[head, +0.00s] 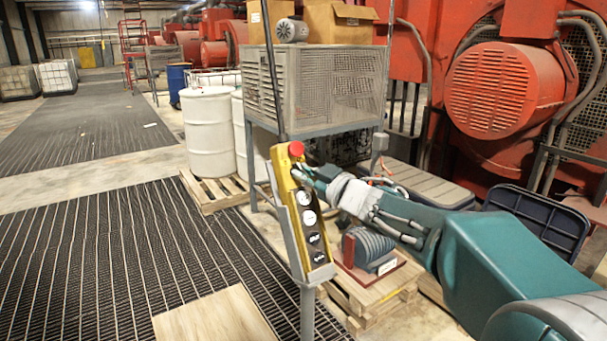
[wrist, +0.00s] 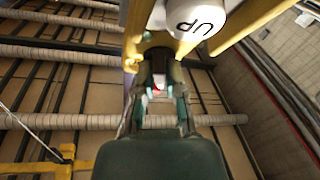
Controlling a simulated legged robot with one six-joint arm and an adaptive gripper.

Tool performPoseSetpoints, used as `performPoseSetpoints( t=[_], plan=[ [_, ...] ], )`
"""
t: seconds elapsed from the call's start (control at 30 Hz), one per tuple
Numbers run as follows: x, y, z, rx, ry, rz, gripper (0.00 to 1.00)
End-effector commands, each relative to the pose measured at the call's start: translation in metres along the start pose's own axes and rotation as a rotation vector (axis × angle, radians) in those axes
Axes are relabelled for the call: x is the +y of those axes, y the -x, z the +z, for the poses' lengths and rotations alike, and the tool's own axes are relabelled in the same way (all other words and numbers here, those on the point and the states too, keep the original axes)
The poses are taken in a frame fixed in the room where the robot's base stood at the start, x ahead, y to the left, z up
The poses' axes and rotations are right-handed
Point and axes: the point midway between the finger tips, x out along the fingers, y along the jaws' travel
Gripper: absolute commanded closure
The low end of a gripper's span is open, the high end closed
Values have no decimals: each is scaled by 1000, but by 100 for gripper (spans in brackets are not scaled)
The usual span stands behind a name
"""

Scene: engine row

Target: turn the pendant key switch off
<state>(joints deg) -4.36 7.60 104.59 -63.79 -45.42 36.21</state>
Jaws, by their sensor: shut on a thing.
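The yellow pendant (head: 307,215) hangs upright at the centre of the head view, on a grey holder and post. A red mushroom button (head: 296,148) sits at its top, with several round buttons down its face. My gripper (head: 299,174) reaches in from the right, its tips at the pendant's face just below the red button. In the wrist view my gripper (wrist: 157,88) is shut on a small part at the pendant's edge, the key switch by its place. The fingers mostly hide the key, so its angle cannot be told. A white UP button (wrist: 196,18) is close above the fingers.
A grey wire-mesh cage (head: 315,85) and white drums (head: 208,130) stand behind the pendant. A wooden pallet (head: 365,295) with a grey motor (head: 368,248) stands close to its right. Floor grating (head: 100,250) at left is mostly clear, with a wooden board (head: 215,318).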

Motion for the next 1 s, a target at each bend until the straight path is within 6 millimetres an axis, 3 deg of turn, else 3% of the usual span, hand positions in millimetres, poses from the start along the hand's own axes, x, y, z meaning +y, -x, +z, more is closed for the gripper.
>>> performPoseSetpoints(
  t=[0.3, 0.87, 0.9, 0.93, 1.0],
  plan=[
    [0, 0, 2, -5, 109, -60, 100],
    [0, 0, 3, -5, 133, -75, 100],
    [0, 0, 3, -5, 133, -75, 68],
    [0, 0, 3, -5, 133, -75, 55],
    [0, 0, 2, -4, 133, -74, 51]
  ],
)
